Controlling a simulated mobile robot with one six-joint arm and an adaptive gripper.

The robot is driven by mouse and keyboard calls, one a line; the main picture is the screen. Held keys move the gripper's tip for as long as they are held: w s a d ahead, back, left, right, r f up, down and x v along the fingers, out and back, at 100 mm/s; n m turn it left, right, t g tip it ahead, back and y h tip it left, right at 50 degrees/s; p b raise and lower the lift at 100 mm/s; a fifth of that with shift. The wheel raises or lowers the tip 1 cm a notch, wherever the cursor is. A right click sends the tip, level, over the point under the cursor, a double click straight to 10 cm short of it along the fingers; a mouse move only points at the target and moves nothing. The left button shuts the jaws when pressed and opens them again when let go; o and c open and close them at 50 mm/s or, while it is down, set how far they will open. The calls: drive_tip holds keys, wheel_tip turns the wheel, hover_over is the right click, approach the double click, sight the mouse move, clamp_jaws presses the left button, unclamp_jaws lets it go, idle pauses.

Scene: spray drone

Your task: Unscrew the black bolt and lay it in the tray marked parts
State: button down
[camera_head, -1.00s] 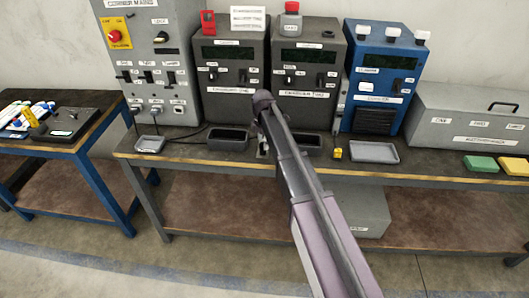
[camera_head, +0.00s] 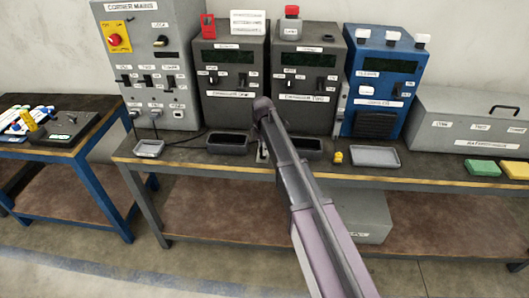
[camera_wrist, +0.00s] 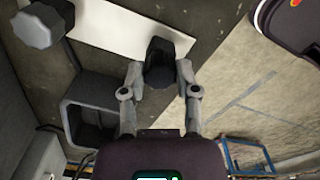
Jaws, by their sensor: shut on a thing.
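The black bolt (camera_wrist: 160,62) shows in the wrist view with its dark, faceted head at the right end of a pale plate (camera_wrist: 115,28). My gripper (camera_wrist: 160,76) is shut on it, one finger on each side of the head. I cannot tell how far the bolt is out of its seat. A second, grey bolt head (camera_wrist: 38,25) stands at the plate's left end. In the head view my arm hides the bolt and fingers. Several trays stand on the bench, including a grey one (camera_head: 375,163); no tray marking is readable, so I cannot tell which is parts.
Two dark trays, left (camera_head: 228,152) and right (camera_head: 318,153), flank my arm; a light grey tray (camera_head: 149,156) stands further left. A small yellow object (camera_head: 338,157) sits by the grey tray. Control boxes stand behind, including a blue one (camera_head: 377,90). Green and yellow blocks lie at the right.

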drive_tip(key=shift+n, duration=0.3)
drive_tip(key=n, duration=0.3)
drive_tip(key=shift+r, duration=0.15)
drive_tip(key=shift+r+p, duration=2.15)
drive_tip(key=shift+p, duration=0.15)
drive_tip(key=shift+r, duration=0.2)
drive_tip(key=shift+d, duration=0.15)
